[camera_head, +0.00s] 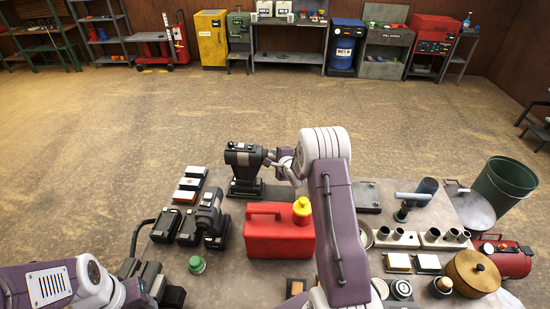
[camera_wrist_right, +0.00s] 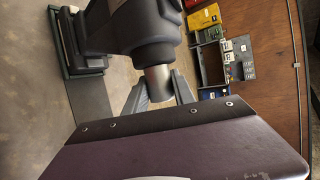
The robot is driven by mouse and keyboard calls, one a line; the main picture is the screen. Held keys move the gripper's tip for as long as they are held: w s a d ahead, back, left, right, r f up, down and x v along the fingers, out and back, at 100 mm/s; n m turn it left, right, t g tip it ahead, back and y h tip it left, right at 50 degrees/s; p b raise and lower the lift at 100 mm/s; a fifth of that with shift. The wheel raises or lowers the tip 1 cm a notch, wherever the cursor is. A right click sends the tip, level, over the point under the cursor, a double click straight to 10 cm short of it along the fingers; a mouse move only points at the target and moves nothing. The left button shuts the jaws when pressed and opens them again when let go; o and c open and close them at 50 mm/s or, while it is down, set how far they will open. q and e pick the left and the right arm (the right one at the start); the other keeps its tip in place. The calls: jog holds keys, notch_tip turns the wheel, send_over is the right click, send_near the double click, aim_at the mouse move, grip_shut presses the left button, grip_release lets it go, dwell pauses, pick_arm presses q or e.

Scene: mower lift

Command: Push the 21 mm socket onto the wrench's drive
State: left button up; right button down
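The dark grey wrench (camera_head: 245,165) stands upright on a black base at the table's far edge. It fills the upper part of the right wrist view (camera_wrist_right: 130,30), its nose pointing towards my right gripper. My right gripper (camera_head: 277,162) is at the nose. In the wrist view its fingers (camera_wrist_right: 160,88) flank a short silver cylinder, which appears to be the socket (camera_wrist_right: 157,83), in line with the nose and meeting it. The drive is hidden, so how deep the socket sits cannot be told. My left gripper (camera_head: 128,291) is low at the left, its fingers unclear.
A red fuel can (camera_head: 278,235) with a yellow cap stands left of my right forearm. Black tools and battery packs (camera_head: 190,225) stand at the left. Metal cylinders in holders (camera_head: 397,238), a brown round tin (camera_head: 472,272) and a green bin (camera_head: 502,187) are at the right.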

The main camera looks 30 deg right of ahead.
jog(key=c, duration=1)
grip_release()
jog(key=shift+d, duration=0.1)
jog(key=shift+o, duration=0.2)
jog(key=shift+s, duration=0.1)
jog(key=shift+s, duration=0.2)
jog(key=b+v, duration=0.2)
jog(key=v, duration=0.6)
jog(key=shift+s+r+b, duration=0.25)
jog(key=shift+s+b, duration=0.05)
jog(key=shift+b, duration=0.05)
